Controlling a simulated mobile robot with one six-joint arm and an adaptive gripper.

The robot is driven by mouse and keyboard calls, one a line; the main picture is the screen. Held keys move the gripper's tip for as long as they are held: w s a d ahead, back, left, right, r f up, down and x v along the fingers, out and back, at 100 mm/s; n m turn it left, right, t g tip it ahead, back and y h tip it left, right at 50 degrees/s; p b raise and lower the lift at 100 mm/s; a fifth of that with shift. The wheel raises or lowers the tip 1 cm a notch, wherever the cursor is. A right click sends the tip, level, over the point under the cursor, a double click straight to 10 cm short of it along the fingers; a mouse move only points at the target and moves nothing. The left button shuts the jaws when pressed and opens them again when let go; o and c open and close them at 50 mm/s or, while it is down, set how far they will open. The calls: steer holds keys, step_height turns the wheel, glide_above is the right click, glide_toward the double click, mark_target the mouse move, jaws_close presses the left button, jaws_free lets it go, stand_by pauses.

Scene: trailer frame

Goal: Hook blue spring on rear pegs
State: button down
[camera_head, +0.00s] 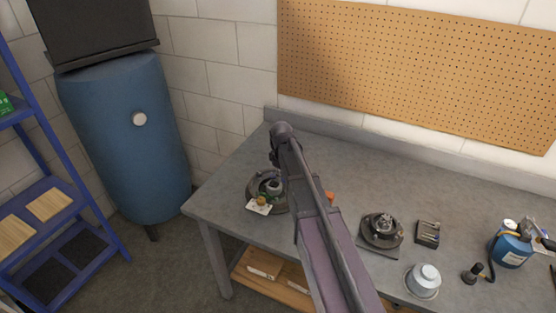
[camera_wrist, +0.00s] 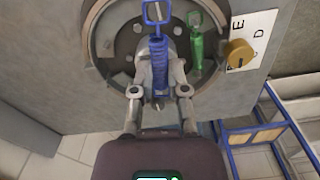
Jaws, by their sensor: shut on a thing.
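The blue spring (camera_wrist: 158,65) shows in the wrist view, upright in the picture, with a square-looking blue loop (camera_wrist: 157,13) at its top end. My gripper (camera_wrist: 159,80) is shut on the spring's lower part, one finger on each side. The rear pegs cannot be told apart, and I cannot tell whether the loop is around one. In the head view my arm covers part of the round fixture (camera_head: 252,187), and the blue spring is not discernible there.
A white lettered card (camera_wrist: 262,25) with a brass knob (camera_wrist: 239,53) is right of the plate. On the bench (camera_head: 345,180), a second round fixture (camera_head: 381,230), a small tray (camera_head: 427,234), a metal cup (camera_head: 423,281) and a blue canister (camera_head: 512,249) stand to the right.

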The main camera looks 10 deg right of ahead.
steer(key=w+d+n, duration=0.1)
steer(key=w+n, duration=0.1)
steer(key=w, duration=0.6)
steer(key=shift+w+r, duration=0.15)
steer(key=shift+r, duration=0.15)
steer(key=shift+f, duration=0.15)
steer(key=shift+f+b, duration=2.3)
steer(key=shift+f, duration=0.05)
steer(key=shift+f+b, duration=0.9)
stand_by(1.9)
steer(key=c, duration=0.6)
jaws_free()
steer(key=shift+o, duration=0.2)
steer(key=c, duration=0.3)
